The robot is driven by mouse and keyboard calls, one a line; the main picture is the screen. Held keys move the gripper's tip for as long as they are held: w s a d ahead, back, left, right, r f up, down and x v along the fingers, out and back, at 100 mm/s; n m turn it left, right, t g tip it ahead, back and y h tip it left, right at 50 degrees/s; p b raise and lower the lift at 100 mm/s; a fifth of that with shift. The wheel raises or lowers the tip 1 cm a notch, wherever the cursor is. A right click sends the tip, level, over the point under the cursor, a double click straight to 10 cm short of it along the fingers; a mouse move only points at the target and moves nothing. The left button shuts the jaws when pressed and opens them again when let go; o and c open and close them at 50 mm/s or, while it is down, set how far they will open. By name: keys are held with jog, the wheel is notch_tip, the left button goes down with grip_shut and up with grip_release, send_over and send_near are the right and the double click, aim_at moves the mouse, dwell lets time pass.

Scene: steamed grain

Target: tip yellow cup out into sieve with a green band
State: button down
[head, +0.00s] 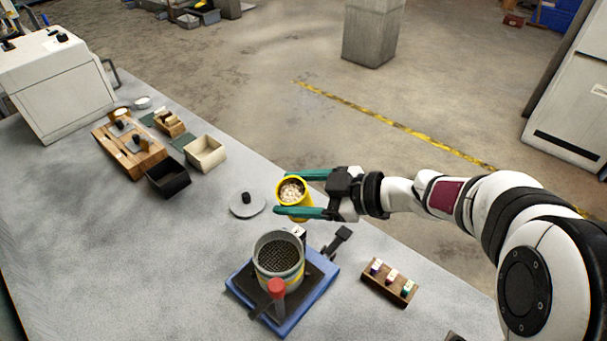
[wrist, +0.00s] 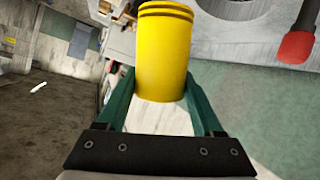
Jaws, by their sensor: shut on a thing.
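The yellow cup (head: 281,206) holds pale grain (head: 292,191) and looks roughly upright. My gripper (head: 302,193) is shut on the cup, with its green fingers on either side. In the wrist view the cup (wrist: 164,50) sits between the fingers (wrist: 165,95). The sieve (head: 279,263) is a grey round vessel with a dark mesh inside; a yellowish-green band shows low on its side. It stands on a dark plate on a blue base (head: 308,312), in front of the cup. The cup is apart from the sieve, beyond its far rim. I see no grain on the mesh.
A red-topped handle (head: 276,287) stands up at the sieve's near side. A grey lid with a black knob (head: 247,204) lies left of the cup. A wooden rack with small coloured blocks (head: 389,283) is at right. Boxes (head: 168,179) and a white machine (head: 55,80) stand at left.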

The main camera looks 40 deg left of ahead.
jog(key=shift+s+f+n+t+h, duration=0.15)
jog(key=shift+s+f+n+t, duration=0.05)
jog(key=shift+f+n+t, duration=0.4)
jog(key=shift+s+f+n+t+h, duration=0.15)
jog(key=shift+f+n+t, duration=0.35)
jog(key=shift+n+t, duration=0.1)
jog(key=s+n+t, duration=0.1)
jog(key=n+t, duration=0.1)
jog(key=s+f+n+t, duration=0.1)
jog(key=n+t, duration=0.1)
jog(key=n, duration=0.1)
jog(key=s+f+n+t+y, duration=0.1)
jog(key=n+t, duration=0.1)
jog(key=shift+s+t, duration=0.35)
jog(key=shift+t, duration=0.05)
notch_tip(320, 180, up, 8)
jog(key=m+g, duration=1.1)
jog(key=shift+m, duration=0.3)
